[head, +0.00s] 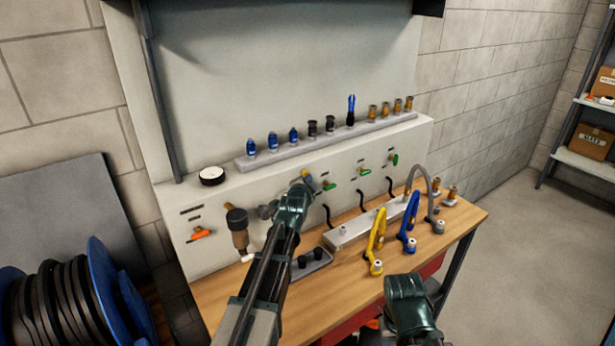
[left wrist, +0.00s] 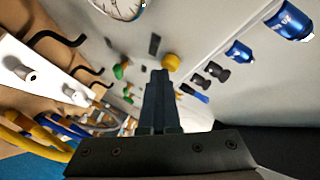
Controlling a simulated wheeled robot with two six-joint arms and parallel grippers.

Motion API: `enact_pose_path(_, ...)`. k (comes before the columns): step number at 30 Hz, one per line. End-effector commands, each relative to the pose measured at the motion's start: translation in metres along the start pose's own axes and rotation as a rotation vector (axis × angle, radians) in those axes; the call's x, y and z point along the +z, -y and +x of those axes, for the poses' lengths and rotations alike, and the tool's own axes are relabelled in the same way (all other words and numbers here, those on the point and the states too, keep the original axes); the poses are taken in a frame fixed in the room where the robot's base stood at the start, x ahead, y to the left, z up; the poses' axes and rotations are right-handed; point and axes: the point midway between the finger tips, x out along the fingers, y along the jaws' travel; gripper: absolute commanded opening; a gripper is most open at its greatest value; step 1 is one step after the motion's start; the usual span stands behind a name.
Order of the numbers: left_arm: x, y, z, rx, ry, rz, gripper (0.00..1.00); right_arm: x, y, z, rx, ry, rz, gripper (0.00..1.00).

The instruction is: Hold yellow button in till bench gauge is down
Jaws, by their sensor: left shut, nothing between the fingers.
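The yellow button (head: 308,176) is on the sloped front of the bench panel, partly hidden behind my left gripper (head: 303,183). In the left wrist view the yellow button (left wrist: 171,62) shows just beyond the fingertips of my left gripper (left wrist: 160,73). The fingers are shut with nothing between them. I cannot tell whether the tips touch the button or whether it is pressed in. A round white gauge face (left wrist: 125,6) is cut off at the top of the wrist view, and its reading is not legible. My right gripper (head: 410,290) is low at the front; its fingers are hidden.
A rail (head: 330,138) with blue, black and brass fittings runs along the ledge. Green valves (head: 334,171) and black hooks sit right of the button. Yellow (head: 377,240) and blue (head: 408,222) curved hoses stand on the wooden bench (head: 335,290). A cable reel (head: 100,280) is at left.

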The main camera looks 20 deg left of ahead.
Motion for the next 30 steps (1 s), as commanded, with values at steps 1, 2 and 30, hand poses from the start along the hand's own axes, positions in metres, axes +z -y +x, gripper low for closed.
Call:
enact_pose_path(1, 0.0, 0.0, 0.0, -0.001, 0.0, 0.0, 0.0, 0.0, 0.0, 0.0, 0.0, 0.0, 0.0, 0.5)
enact_pose_path(2, 0.0, 0.0, 0.0, -0.001, 0.0, 0.0, 0.0, 0.0, 0.0, 0.0, 0.0, 0.0, 0.0, 0.5)
enact_pose_path(30, -0.01, -0.01, -0.014, 0.0, 0.0, 0.0, 0.0, 0.0, 0.0, 0.0, 0.0, 0.0, 0.0, 0.5)
